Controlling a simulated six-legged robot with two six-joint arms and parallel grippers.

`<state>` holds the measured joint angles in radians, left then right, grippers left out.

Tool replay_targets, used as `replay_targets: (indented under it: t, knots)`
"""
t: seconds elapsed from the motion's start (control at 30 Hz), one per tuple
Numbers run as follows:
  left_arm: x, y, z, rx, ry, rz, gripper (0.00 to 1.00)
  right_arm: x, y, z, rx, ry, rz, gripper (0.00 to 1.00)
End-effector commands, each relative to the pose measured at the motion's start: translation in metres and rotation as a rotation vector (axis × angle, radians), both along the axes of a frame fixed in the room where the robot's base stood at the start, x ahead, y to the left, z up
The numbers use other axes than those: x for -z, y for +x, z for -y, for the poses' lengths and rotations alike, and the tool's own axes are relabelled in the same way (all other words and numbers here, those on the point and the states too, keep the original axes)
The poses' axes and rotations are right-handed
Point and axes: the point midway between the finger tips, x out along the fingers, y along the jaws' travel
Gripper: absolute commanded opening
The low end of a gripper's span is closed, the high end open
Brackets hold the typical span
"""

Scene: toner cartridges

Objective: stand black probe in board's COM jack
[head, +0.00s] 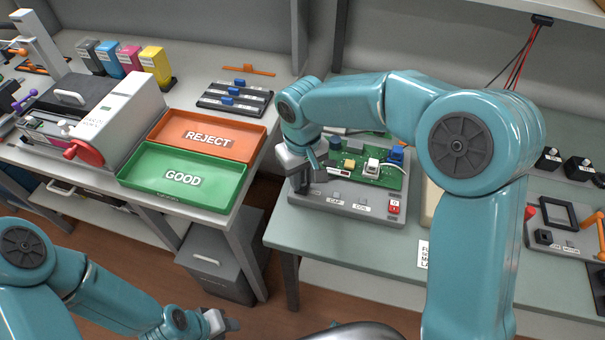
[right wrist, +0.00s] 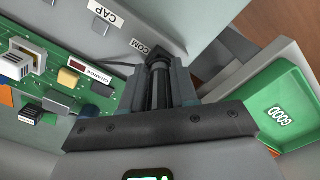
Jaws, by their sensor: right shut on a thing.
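The black probe (right wrist: 158,82) is between the fingers of my right gripper (right wrist: 163,88), which is shut on it. In the right wrist view its far end is at the grey fixture beside the COM label (right wrist: 147,49). The jack itself is hidden, so I cannot tell whether the tip is in it. In the head view my right gripper (head: 300,178) is at the left end of the fixture (head: 340,205), which bears the green board (head: 385,180); the probe is not clear there. My left gripper (head: 222,323) is low in the head view, away from the table; its jaws are unclear.
A CAP label (right wrist: 106,14) is beside the COM label. The green GOOD tray (head: 155,190) and orange REJECT tray (head: 175,125) stand on the left table, across a gap. A red switch (head: 394,207) is at the fixture's right front. My right arm hides part of the right table.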

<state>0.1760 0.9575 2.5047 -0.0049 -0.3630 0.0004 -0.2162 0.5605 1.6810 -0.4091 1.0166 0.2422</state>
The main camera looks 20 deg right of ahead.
Motion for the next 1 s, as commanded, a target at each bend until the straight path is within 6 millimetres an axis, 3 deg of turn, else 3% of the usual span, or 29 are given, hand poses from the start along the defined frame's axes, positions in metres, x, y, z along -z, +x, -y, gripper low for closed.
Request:
replay_targets:
  t: [0.87, 0.9, 1.0]
  knots:
    - [0.0024, 0.0000, 0.0000, 0.000, 0.000, 0.000, 0.36, 0.0032, -0.0002, 0.0001, 0.000, 0.000, 0.000, 0.00]
    - [0.0024, 0.0001, 0.0000, 0.000, 0.000, 0.000, 0.36, 0.0032, -0.0002, 0.0001, 0.000, 0.000, 0.000, 0.32]
    - [0.0023, 0.0001, 0.0000, 0.000, 0.000, 0.000, 0.36, 0.0031, -0.0002, 0.0001, 0.000, 0.000, 0.000, 0.58]
